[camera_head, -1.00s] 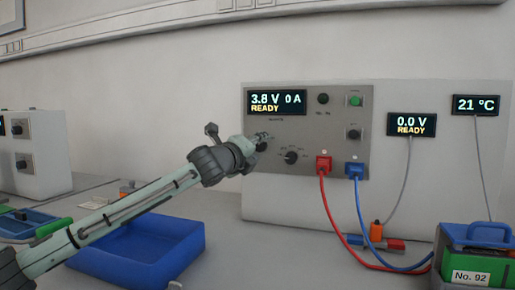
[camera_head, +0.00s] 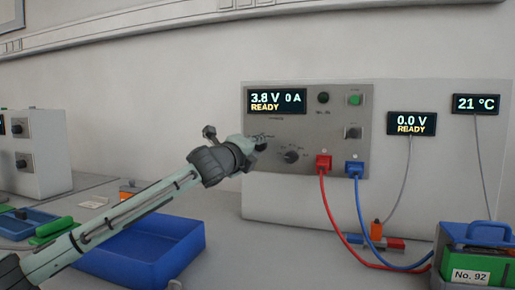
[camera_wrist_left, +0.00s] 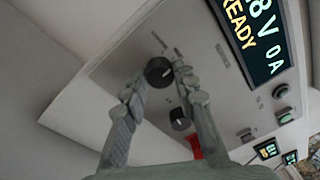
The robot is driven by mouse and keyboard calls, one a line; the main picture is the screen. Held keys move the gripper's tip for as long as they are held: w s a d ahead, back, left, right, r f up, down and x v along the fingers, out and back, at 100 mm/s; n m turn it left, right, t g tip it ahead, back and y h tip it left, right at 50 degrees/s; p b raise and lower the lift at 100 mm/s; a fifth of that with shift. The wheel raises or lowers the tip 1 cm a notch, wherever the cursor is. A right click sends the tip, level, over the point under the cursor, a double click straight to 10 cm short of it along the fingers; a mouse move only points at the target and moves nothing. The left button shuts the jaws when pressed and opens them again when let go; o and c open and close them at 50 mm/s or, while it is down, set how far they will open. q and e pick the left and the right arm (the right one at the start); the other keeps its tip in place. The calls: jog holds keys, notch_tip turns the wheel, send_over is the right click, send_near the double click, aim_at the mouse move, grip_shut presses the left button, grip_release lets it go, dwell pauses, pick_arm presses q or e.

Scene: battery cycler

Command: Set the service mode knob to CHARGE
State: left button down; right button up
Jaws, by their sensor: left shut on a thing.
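My left gripper (camera_head: 262,141) is at the left side of the grey cycler panel (camera_head: 338,120). In the left wrist view its two fingers (camera_wrist_left: 161,76) are closed around a black round knob (camera_wrist_left: 159,71), with the fingertips at its sides. In the head view the gripper mostly hides this knob. A second black knob (camera_head: 291,157), ringed by small labels, sits just right of it; it also shows in the left wrist view (camera_wrist_left: 180,118). The labels are too small to read, so I cannot tell the knob's setting. The panel display (camera_head: 277,101) reads 3.8 V, 0 A, READY.
Red (camera_head: 323,163) and blue (camera_head: 354,169) plugs with cables sit at the panel's lower right. A green button (camera_head: 355,99) is at the upper right. A blue tray (camera_head: 150,250) lies below my left arm. A battery marked No. 92 (camera_head: 471,275) stands at the right.

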pick_arm(q)
jog(key=n, duration=0.6)
jog(key=shift+d+n, duration=0.1)
jog(key=shift+n, duration=0.3)
dwell(0.4)
jog(key=c, duration=1.2)
grip_release()
jog(key=shift+s, duration=0.1)
jog(key=v, duration=1.2)
jog(key=shift+f, duration=0.25)
